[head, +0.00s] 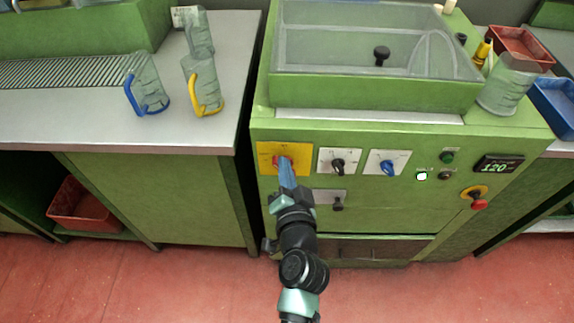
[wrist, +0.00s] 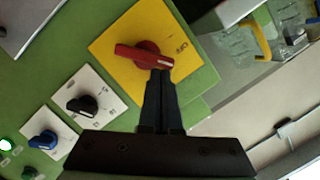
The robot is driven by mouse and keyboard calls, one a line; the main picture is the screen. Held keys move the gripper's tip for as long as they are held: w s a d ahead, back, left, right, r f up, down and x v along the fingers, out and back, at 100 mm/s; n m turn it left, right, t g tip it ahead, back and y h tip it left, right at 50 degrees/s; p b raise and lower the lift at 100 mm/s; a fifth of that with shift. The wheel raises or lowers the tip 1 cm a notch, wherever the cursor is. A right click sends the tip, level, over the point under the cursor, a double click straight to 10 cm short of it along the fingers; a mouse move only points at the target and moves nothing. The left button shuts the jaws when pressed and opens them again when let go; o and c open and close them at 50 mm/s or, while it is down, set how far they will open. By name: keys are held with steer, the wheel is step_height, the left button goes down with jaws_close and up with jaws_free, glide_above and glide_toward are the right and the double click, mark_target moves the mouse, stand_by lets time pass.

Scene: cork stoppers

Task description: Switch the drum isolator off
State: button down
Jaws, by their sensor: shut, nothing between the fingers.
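The isolator is a red rotary handle on a square yellow plate (head: 265,149) at the left end of the green machine's front panel. In the wrist view the red handle (wrist: 140,55) lies slightly aslant, with a pale mark at its right end. Lettering like "OFF" shows on the yellow plate (wrist: 120,80) just above and right of that end. My gripper (wrist: 161,76) is shut and empty, its fingertips right at the handle's marked end; I cannot tell whether they touch. In the head view my gripper (head: 286,172) covers part of the handle.
Right of the isolator are a black knob (head: 338,164), a blue knob (head: 388,168), a lit green lamp (head: 421,176), a display (head: 498,164) reading 120 and a red mushroom button (head: 479,204). Jugs stand on the left counter (head: 100,125).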

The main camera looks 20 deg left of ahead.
steer(key=shift+s+a+n+h+p, duration=0.1)
steer(key=shift+a+n+h+p, duration=0.25)
steer(key=shift+n, duration=0.45)
steer(key=shift+a+n+h+p, duration=0.2)
steer(key=shift+n+h+p, duration=0.05)
steer(key=shift+n+p, duration=0.5)
steer(key=shift+s+a+n, duration=0.1)
steer(key=shift+n, duration=0.35)
steer(key=shift+f+h, duration=0.1)
steer(key=shift+h, duration=0.2)
steer(key=shift+r+p, duration=0.5)
steer(key=shift+p, duration=0.05)
step_height(320, 180, up, 4)
steer(key=p, duration=0.3)
steer(key=b+v, duration=0.1)
steer(key=v, duration=0.8)
steer(key=shift+s+a+f, duration=0.2)
steer(key=shift+s+f, duration=0.1)
steer(key=shift+s, duration=0.25)
